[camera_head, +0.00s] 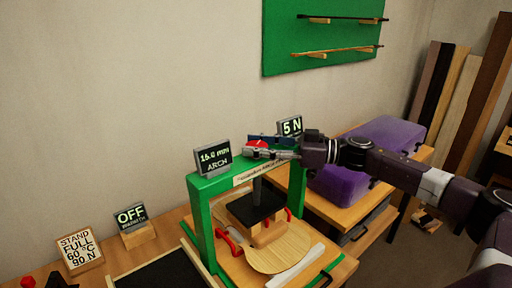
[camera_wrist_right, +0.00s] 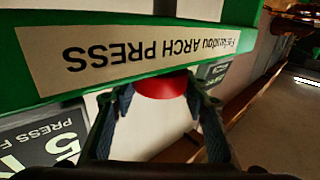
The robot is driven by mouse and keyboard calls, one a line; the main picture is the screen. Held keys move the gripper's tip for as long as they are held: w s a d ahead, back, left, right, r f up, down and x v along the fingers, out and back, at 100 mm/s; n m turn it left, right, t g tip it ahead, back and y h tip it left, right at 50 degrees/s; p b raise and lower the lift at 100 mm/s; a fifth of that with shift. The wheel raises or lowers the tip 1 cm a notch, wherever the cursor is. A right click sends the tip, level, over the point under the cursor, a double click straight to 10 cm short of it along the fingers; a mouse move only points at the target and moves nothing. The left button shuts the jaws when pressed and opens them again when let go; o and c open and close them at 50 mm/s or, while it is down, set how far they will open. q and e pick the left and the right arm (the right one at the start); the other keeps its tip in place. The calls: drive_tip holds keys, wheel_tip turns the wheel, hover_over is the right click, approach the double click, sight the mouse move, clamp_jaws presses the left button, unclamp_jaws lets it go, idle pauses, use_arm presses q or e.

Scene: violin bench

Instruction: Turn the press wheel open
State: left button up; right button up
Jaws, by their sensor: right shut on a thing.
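The green arch press (camera_head: 203,218) stands on the bench, with a label along its top beam (camera_wrist_right: 150,48). The red press wheel (camera_head: 257,144) sits at the top of the press and is largely hidden by my gripper. My right gripper (camera_head: 262,149) reaches in from the right and is shut on the wheel. In the right wrist view the red wheel (camera_wrist_right: 162,86) lies between the fingers (camera_wrist_right: 160,98). Below the beam a dark press plate (camera_head: 256,205) is above a pale wooden violin plate (camera_head: 275,252). My left gripper is not in view.
A display (camera_head: 213,158) reads 15.0 mm ARCH, another (camera_head: 290,127) reads 5 N. An OFF sign (camera_head: 131,216) and a STAND card (camera_head: 80,249) stand at left. A purple case (camera_head: 340,185) is behind my right arm. A green board (camera_head: 300,40) hangs on the wall.

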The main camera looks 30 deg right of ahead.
drive_tip(key=o, duration=1.2)
drive_tip(key=shift+r, duration=0.1)
